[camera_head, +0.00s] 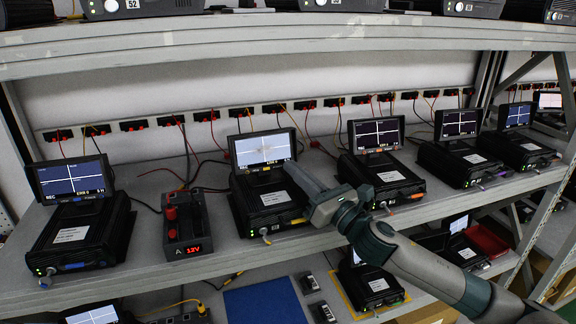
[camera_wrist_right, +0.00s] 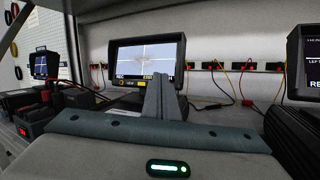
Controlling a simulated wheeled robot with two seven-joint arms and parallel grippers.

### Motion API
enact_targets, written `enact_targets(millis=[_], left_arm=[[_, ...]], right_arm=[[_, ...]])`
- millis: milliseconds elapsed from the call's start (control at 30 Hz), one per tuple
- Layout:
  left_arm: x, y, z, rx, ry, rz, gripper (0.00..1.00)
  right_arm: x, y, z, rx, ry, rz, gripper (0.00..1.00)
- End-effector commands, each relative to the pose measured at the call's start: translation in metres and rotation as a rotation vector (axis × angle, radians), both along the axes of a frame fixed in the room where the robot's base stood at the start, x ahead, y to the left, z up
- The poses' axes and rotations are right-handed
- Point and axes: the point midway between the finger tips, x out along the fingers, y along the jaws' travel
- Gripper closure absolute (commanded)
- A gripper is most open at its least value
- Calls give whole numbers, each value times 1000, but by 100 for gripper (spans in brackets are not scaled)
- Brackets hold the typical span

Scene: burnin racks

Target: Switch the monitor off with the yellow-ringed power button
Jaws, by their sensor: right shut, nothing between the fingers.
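The middle monitor (camera_head: 263,149) is lit, with a pale grey screen and a white cross on it. It stands on a black recorder box (camera_head: 262,200) on the shelf. It also shows in the right wrist view (camera_wrist_right: 147,62), with text along its lower edge. A small yellowish mark sits under the screen in the head view, too small to identify as the ringed button. My right gripper (camera_head: 291,168) is shut and empty, its fingertips close to the screen's lower right; I cannot tell whether they touch. In the wrist view its fingers (camera_wrist_right: 160,82) cover part of the lower screen. My left gripper is not in view.
Similar monitor units stand at left (camera_head: 72,178) and right (camera_head: 377,133). A supply with red terminals and a 12V display (camera_head: 187,232) stands left of the middle unit. Thin cables run to the wall sockets. An upper shelf (camera_head: 200,50) overhangs the row.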

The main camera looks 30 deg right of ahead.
Motion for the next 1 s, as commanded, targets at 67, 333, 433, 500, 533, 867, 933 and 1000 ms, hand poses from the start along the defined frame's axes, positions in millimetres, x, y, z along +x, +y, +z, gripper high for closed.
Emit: enact_targets(millis=[67, 333, 433, 500, 533, 867, 933, 1000], left_arm=[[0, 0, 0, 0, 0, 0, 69], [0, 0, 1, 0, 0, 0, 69], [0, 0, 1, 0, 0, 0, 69], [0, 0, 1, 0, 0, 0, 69], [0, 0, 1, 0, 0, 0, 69], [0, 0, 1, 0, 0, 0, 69], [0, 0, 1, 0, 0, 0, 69], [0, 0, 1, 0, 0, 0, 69]], right_arm=[[3, 0, 0, 0, 0, 0, 100], [5, -1, -1, 0, 0, 0, 100], [5, -1, -1, 0, 0, 0, 100], [5, -1, -1, 0, 0, 0, 100], [5, -1, -1, 0, 0, 0, 100], [7, -1, -2, 0, 0, 0, 100], [8, -2, -2, 0, 0, 0, 100], [8, -2, -2, 0, 0, 0, 100]])
